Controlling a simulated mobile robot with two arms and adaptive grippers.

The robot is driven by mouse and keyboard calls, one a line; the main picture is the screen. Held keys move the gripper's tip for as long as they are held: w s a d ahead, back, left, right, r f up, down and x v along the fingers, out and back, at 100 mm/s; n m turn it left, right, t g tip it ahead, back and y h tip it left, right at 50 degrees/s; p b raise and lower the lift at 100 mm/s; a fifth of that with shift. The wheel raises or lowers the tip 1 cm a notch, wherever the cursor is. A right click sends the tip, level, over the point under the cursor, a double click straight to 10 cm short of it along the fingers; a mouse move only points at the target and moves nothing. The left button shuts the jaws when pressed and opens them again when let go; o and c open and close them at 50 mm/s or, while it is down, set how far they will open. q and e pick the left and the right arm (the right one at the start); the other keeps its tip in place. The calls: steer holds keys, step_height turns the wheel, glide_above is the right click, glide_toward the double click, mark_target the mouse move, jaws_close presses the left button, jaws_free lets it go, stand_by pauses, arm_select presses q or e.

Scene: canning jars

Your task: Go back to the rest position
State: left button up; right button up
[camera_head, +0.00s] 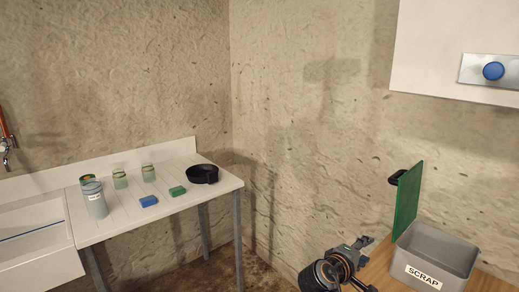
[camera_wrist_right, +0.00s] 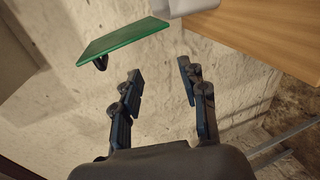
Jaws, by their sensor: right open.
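My right gripper (camera_head: 362,243) is at the lower right of the head view, by the left edge of the wooden table. In the right wrist view its two fingers (camera_wrist_right: 160,75) stand wide apart with nothing between them, and a bare wall lies beyond. My left gripper is in neither view.
A grey SCRAP bin (camera_head: 441,254) stands on the wooden table (camera_head: 380,262). A green board (camera_head: 407,200) stands beside the bin; it also shows in the wrist view (camera_wrist_right: 122,40). On the left, a white counter (camera_head: 130,222) holds jars, a black pan (camera_head: 203,175) and blue and green blocks.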

steer(key=s+f+m+g+y, duration=0.35)
steer(key=s+f+y, duration=0.25)
steer(key=s+f, duration=1.1)
steer(key=s+a+f+m+g+y, duration=0.1)
steer(key=s+a+m+y, duration=0.2)
steer(key=s, duration=0.8)
steer(key=s+a+m+g+y, duration=0.1)
steer(key=s+a+g+y, duration=0.2)
steer(key=s, duration=0.9)
steer(key=s+f+x, duration=0.1)
steer(key=s+x, duration=0.2)
steer(key=x, duration=1)
steer(key=s+x, duration=0.2)
steer(key=x, duration=1.1)
steer(key=s+d+f+g, duration=0.1)
steer(key=s+d+f, duration=0.2)
steer(key=s+f, duration=1.2)
steer(key=s, duration=0.2)
steer(key=shift+s+f+n+h, duration=0.3)
steer(key=shift+s+f+n, duration=0.05)
steer(key=shift+s+f, duration=0.05)
steer(key=shift+c, duration=0.6)
steer(key=shift+s, duration=0.1)
